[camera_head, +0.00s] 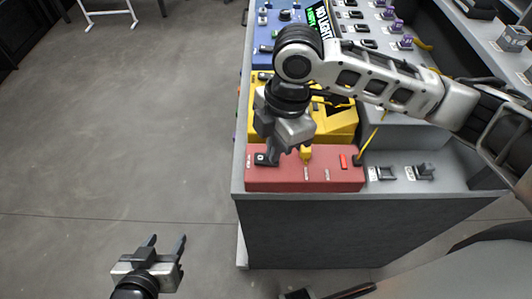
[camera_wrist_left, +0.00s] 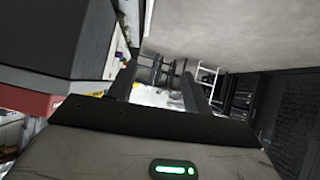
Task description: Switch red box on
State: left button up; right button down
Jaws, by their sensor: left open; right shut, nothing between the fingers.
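The red box (camera_head: 300,182) sits at the front left corner of the grey bench. A dark switch (camera_head: 261,159) with a white mark is at its left end, and a bright red piece (camera_head: 343,161) is near its right end. My right gripper (camera_head: 268,152) is shut and empty, pointing down at the switch; I cannot tell whether it touches. My left gripper (camera_head: 164,243) is open and empty over the floor, left of the bench and apart from the box. The red box also shows at the left of the left wrist view (camera_wrist_left: 32,103).
A yellow device (camera_head: 338,124) stands right behind the red box, with a blue device (camera_head: 265,45) farther back. A yellow cable (camera_head: 373,133) rises by the box's right end. Small black fixtures (camera_head: 420,171) are to its right.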

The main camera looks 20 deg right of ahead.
notch_tip(320, 180, up, 2)
jog(key=shift+r+p, duration=0.15)
jog(key=shift+p, duration=0.75)
jog(key=shift+r+p, duration=0.7)
jog(key=shift+p, duration=0.15)
notch_tip(320, 180, up, 2)
jog(key=p, duration=0.2)
jog(key=shift+r+p, duration=0.2)
jog(key=shift+p, duration=0.15)
pick_arm(q)
jog(key=r, duration=0.1)
jog(key=a+r, duration=0.1)
jog(key=r, duration=0.1)
jog(key=shift+s+a+r+y+p, duration=0.25)
jog(key=shift+a+y+p, duration=0.05)
pick_arm(e)
jog(key=shift+r, duration=0.4)
pick_arm(q)
jog(key=shift+s+d+f, duration=0.1)
jog(key=shift+s, duration=0.05)
pick_arm(e)
jog(key=shift+s, duration=0.1)
